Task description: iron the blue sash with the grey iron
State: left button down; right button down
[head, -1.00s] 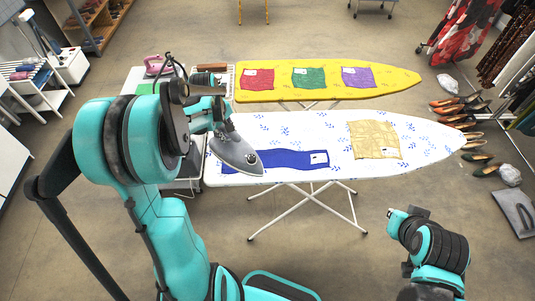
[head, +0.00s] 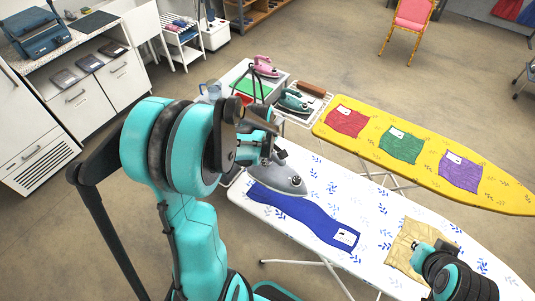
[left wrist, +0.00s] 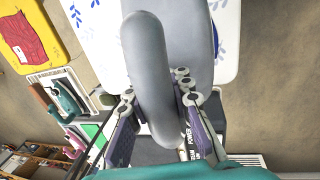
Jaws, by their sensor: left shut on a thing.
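The blue sash (head: 303,216) lies wavy along the near side of the white ironing board (head: 340,190), with a white tag at its right end. My left gripper (head: 268,146) is shut on the handle of the grey iron (head: 286,180). In the left wrist view the iron's handle (left wrist: 150,75) runs between my two fingers (left wrist: 162,128). The iron is at the sash's left part, by its far edge; I cannot tell whether its soleplate touches the cloth.
The tan cloth (head: 408,246) lies on the same board. A yellow board (head: 365,118) behind holds red, green and purple cloths. A teal iron (head: 293,100) and a pink iron (head: 264,66) stand at the back. Bare white board lies beyond the sash.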

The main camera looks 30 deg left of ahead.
aim_at(267, 169)
pick_arm(q)
jog(key=shift+f, duration=0.1)
jog(key=shift+s+a+f+b, duration=0.1)
jog(key=shift+s+f+b, duration=0.05)
jog(key=shift+f+b, duration=0.25)
jog(key=shift+s+a+f+b, duration=0.1)
jog(key=shift+f+b, duration=0.2)
jog(key=shift+f, duration=0.15)
jog(key=shift+f+b, duration=1.6)
jog(key=shift+f, duration=0.7)
